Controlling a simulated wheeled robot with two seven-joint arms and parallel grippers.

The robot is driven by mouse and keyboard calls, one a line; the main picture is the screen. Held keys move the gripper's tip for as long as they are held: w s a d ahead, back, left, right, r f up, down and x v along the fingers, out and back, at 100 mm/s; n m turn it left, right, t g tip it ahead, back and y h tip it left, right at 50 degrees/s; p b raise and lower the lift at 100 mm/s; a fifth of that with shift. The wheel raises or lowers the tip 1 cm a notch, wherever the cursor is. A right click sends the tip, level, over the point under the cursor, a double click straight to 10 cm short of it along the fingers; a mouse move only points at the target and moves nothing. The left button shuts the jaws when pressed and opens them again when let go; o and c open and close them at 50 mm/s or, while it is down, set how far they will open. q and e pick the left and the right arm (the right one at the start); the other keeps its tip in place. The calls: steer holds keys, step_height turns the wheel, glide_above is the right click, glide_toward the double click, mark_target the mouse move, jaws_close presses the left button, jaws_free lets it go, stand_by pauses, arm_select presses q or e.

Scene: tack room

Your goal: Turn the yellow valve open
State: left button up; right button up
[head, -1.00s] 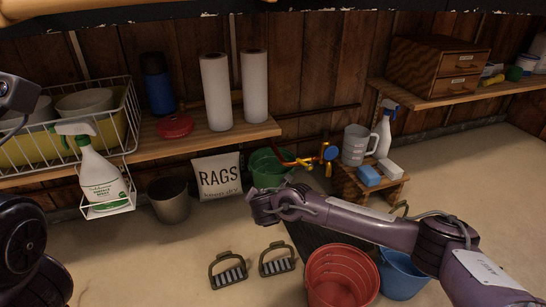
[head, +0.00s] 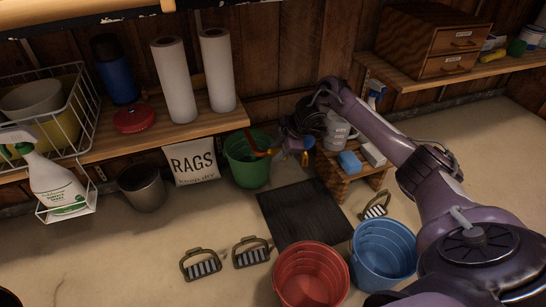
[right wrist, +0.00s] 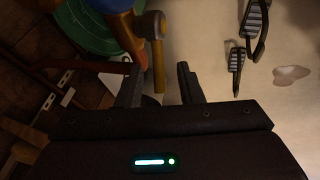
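The yellow valve lever (right wrist: 157,52) shows in the right wrist view beside an orange pipe (right wrist: 124,32) and a blue part (right wrist: 108,5). My right gripper (right wrist: 160,74) is open. The lever's lower end appears between its two fingers, with a gap on the right; I cannot tell whether the left finger touches it. In the head view my right gripper (head: 298,137) is at the wall fixture and hides much of it. My left gripper is out of view.
A green bucket (head: 241,172) stands left of the fixture. A wooden stool (head: 338,187) with a grey jug (head: 337,131) and a blue sponge (head: 350,163) stands right. A black mat (head: 300,214), red bucket (head: 311,282) and blue bucket (head: 384,262) lie nearer on the floor.

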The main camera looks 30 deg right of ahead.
steer(key=shift+b+x, duration=0.4)
steer(key=shift+x, duration=0.8)
steer(key=shift+r, duration=0.1)
jaws_close()
